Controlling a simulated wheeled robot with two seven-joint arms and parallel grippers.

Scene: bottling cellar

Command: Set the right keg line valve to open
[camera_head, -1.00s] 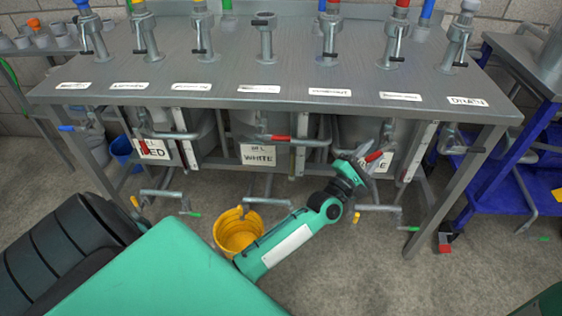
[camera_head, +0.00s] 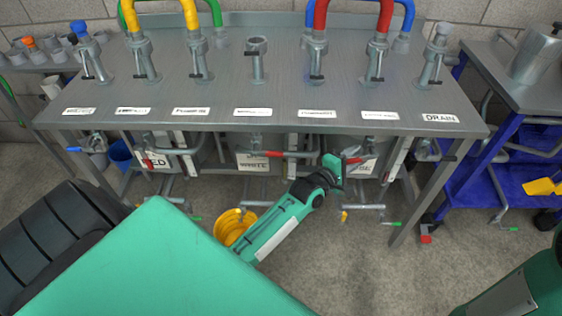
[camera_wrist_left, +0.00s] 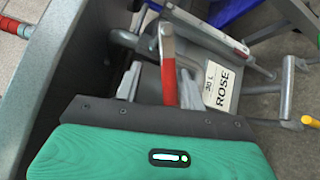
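The right keg line valve is under the bench in front of the keg labelled ROSE (camera_wrist_left: 223,87). Its red lever handle (camera_wrist_left: 168,65) runs between the fingers of my left gripper (camera_wrist_left: 160,86) in the left wrist view. The fingers stand apart on either side of the lever, with a visible gap on the left; the lever's near end is hidden behind my gripper body. In the head view my left gripper (camera_head: 340,168) is at this valve and partly covers it; a bit of the red lever (camera_head: 353,160) shows beside it. My right gripper is out of view.
The steel bench top (camera_head: 290,95) overhangs the valves. The middle valve has a red lever (camera_head: 272,153) lying sideways; the left one has a red lever (camera_head: 148,163). A yellow bucket (camera_head: 228,226) stands on the floor beside my left arm. A blue cart (camera_head: 483,185) stands at the right.

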